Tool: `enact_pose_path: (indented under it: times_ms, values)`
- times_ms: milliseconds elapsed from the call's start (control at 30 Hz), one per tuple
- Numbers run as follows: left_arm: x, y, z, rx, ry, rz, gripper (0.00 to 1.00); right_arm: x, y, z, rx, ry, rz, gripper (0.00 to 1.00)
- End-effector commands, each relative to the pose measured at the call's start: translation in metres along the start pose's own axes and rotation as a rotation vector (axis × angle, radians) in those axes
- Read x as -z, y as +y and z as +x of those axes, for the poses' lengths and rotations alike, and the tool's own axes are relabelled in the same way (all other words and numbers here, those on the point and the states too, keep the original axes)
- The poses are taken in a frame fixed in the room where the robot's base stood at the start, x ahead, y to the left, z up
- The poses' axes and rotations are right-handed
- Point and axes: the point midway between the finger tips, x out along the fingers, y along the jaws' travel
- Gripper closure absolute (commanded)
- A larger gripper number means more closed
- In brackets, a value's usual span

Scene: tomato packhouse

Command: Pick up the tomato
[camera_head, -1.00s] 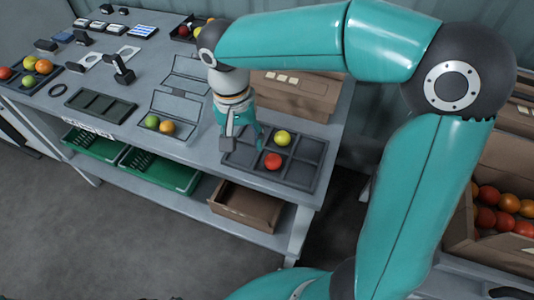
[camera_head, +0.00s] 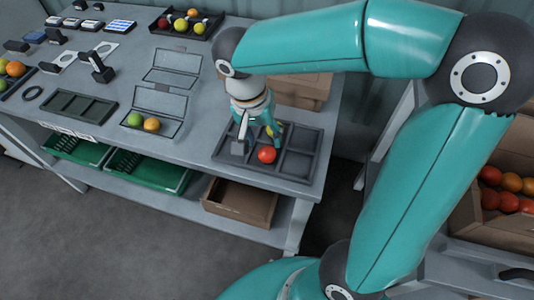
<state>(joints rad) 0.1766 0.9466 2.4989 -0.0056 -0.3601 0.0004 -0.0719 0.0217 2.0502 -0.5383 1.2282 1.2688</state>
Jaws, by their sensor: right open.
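A red tomato (camera_head: 267,155) lies in the front row of a dark compartment tray (camera_head: 307,139) at the near right of the grey bench. A yellow tomato (camera_head: 273,131) lies behind it in the same tray, partly hidden by my right gripper's finger. My right gripper (camera_head: 258,143) points down over the tray's left and middle part, beside the two tomatoes. It is open and holds nothing that I can see. Whether a finger touches the yellow tomato I cannot tell. My left gripper is not in view.
A grey open case (camera_head: 160,101) with a green and an orange fruit stands left of the tray. A black tray (camera_head: 213,22) of fruit is at the back. Cardboard boxes (camera_head: 303,87) stand behind the tray. A crate of tomatoes (camera_head: 465,222) is at right.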

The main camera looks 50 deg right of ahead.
Motion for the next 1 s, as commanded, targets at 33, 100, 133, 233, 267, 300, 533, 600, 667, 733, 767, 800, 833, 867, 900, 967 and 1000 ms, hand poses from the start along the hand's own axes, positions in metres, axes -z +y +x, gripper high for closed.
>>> enact_pose_path:
  times_ms: [33, 100, 133, 233, 267, 300, 533, 600, 667, 733, 767, 800, 833, 867, 900, 967, 1000]
  values:
    - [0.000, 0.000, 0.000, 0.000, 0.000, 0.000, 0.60, 0.000, 0.000, 0.003, -0.001, -0.001, 0.000, 0.49]
    - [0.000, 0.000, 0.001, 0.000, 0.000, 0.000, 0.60, -0.001, 0.000, 0.007, -0.002, -0.002, 0.000, 0.49]
    - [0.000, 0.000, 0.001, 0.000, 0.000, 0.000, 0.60, -0.001, 0.000, 0.010, -0.003, -0.002, 0.000, 0.49]
    - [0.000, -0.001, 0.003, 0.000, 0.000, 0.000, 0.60, -0.003, 0.000, 0.024, -0.005, -0.004, 0.000, 0.49]
    - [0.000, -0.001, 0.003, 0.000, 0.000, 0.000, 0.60, -0.004, -0.001, 0.029, -0.004, -0.003, 0.000, 0.49]
    - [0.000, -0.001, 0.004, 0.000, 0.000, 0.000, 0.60, -0.004, -0.001, 0.035, -0.004, -0.003, 0.000, 0.49]
    - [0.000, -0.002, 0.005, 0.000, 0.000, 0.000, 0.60, -0.004, -0.001, 0.054, -0.001, -0.001, 0.001, 0.49]
    - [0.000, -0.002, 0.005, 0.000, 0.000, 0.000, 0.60, -0.004, -0.001, 0.054, 0.000, -0.001, 0.001, 0.49]
    - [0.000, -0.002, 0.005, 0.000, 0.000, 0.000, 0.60, -0.004, -0.001, 0.054, 0.000, -0.001, 0.001, 0.49]
    - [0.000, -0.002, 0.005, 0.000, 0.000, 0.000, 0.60, -0.004, -0.001, 0.054, 0.000, -0.001, 0.001, 0.49]
    - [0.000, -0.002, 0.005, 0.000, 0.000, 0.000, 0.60, -0.004, -0.001, 0.053, 0.000, -0.001, 0.001, 0.54]
    - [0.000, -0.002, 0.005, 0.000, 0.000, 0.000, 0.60, -0.004, -0.001, 0.053, 0.000, -0.001, 0.001, 0.61]
    - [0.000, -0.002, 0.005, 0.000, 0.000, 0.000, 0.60, -0.004, -0.001, 0.053, 0.000, -0.001, 0.001, 0.66]
    - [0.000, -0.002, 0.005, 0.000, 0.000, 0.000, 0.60, -0.004, -0.001, 0.053, 0.000, -0.001, 0.001, 0.71]
    - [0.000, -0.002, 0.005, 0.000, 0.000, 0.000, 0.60, -0.004, -0.001, 0.053, 0.000, -0.001, 0.001, 0.73]
    - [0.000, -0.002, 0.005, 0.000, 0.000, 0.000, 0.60, -0.004, -0.001, 0.053, 0.000, -0.001, 0.001, 0.73]
    - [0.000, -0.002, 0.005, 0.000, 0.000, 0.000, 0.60, -0.004, -0.001, 0.053, 0.000, -0.001, 0.002, 0.73]
